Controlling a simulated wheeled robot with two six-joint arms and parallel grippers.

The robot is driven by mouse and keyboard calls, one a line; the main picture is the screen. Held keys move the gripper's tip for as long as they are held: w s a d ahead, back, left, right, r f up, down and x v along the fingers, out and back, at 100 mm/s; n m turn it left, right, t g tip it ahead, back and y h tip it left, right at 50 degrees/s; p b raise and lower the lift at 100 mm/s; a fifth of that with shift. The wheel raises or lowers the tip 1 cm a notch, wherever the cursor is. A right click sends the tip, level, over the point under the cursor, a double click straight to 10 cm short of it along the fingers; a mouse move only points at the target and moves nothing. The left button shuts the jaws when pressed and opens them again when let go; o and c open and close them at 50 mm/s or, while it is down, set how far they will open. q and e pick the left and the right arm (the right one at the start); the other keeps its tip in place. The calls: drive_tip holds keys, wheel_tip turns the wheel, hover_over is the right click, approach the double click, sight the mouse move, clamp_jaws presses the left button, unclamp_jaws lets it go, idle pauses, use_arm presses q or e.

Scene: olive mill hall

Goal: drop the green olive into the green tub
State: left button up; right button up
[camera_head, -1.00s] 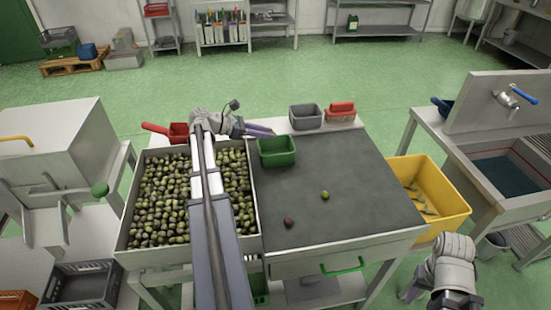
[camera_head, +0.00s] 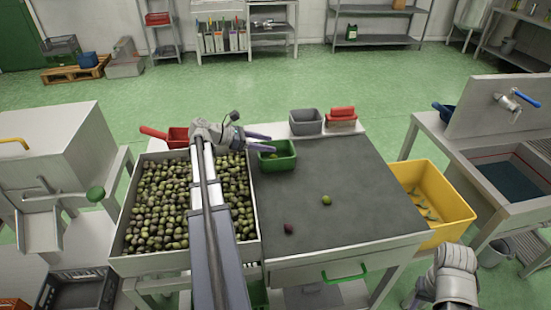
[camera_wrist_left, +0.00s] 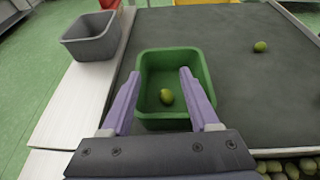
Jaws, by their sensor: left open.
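The green tub (camera_head: 288,163) stands at the back left of the dark worktop. A green olive (camera_wrist_left: 166,97) shows inside the tub, in the left wrist view and faintly in the head view. My left gripper (camera_head: 270,142) is open over the tub, its purple fingers spread with nothing between the tips. In the left wrist view the left gripper (camera_wrist_left: 185,74) straddles the olive seen below in the tub (camera_wrist_left: 203,70). Another green olive (camera_head: 326,200) and a dark reddish olive (camera_head: 289,229) lie on the worktop. My right arm shows at the lower right; its fingers are out of view.
A tray full of olives (camera_head: 118,243) is left of the dark worktop (camera_head: 340,175). A yellow crate (camera_head: 452,208) is at the right.

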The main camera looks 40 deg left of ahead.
use_arm(q)
drive_tip(key=p+v, duration=0.2)
drive_tip(key=v, duration=0.4)
drive_tip(key=shift+s+a+r+p, duration=0.2)
drive_tip(key=shift+s+r+p, duration=0.1)
drive_tip(key=shift+p, duration=0.1)
drive_tip(key=shift+s+a+r, duration=0.1)
drive_tip(key=shift+s+a, duration=0.15)
drive_tip(key=shift+s, duration=0.15)
